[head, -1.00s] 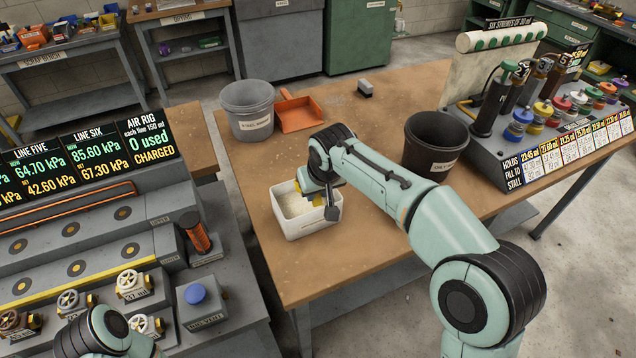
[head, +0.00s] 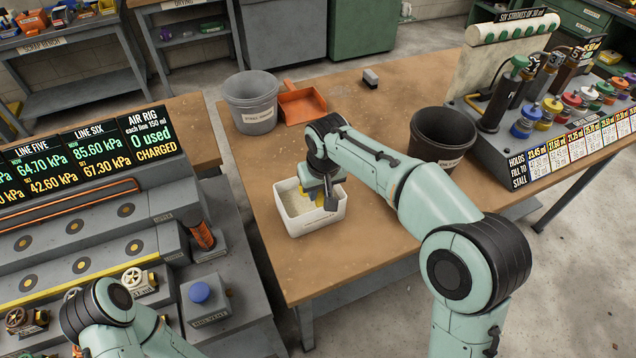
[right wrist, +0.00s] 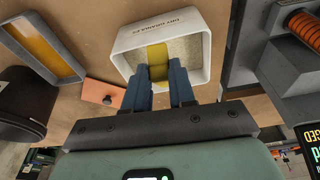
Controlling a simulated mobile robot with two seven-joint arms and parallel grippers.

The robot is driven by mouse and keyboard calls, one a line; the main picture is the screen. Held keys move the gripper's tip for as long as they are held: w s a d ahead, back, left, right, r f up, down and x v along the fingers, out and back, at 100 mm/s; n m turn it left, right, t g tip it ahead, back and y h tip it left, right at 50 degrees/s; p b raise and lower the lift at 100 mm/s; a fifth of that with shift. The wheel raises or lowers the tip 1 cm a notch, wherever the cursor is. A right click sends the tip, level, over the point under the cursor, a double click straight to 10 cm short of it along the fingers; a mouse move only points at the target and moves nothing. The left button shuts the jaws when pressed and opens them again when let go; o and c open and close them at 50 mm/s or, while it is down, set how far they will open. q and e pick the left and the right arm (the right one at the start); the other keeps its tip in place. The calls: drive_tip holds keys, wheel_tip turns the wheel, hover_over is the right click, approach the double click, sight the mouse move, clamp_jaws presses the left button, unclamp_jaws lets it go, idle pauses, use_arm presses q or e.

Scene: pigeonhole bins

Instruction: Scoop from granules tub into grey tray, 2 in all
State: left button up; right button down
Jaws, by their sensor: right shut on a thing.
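The white granules tub (head: 298,226) stands near the table's left edge, with pale granules inside. In the right wrist view the tub (right wrist: 119,48) shows a label on its rim side. My right gripper (right wrist: 158,70) is over the tub, its blue fingers shut on a yellow piece, seemingly the scoop (right wrist: 157,54). The scoop's lower end is at the granules; I cannot tell how full it is. The grey tray (right wrist: 72,74), with a yellowish inside, shows only in the right wrist view; my arm seems to cover it in the head view. My left gripper is out of view.
A grey bucket (head: 250,100) and an orange dustpan (head: 303,104) stand behind the tub. A black bucket (head: 440,137) is beyond my right arm. A small dark block (head: 370,78) lies at the back. A rack with coloured caps (head: 540,115) fills the right.

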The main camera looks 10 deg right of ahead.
sight(320, 199)
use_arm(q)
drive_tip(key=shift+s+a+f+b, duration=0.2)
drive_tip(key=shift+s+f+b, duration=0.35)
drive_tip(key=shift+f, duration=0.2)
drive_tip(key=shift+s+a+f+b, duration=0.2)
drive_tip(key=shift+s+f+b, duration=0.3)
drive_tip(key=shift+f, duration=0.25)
use_arm(e)
drive_tip(key=shift+s+x, duration=0.2)
drive_tip(key=shift+x, duration=0.65)
drive_tip(key=shift+s+x, duration=0.15)
drive_tip(key=shift+x, duration=0.65)
drive_tip(key=shift+s+x, duration=0.2)
drive_tip(key=shift+x, duration=0.65)
drive_tip(key=shift+f, duration=0.15)
drive_tip(key=shift+d, duration=0.1)
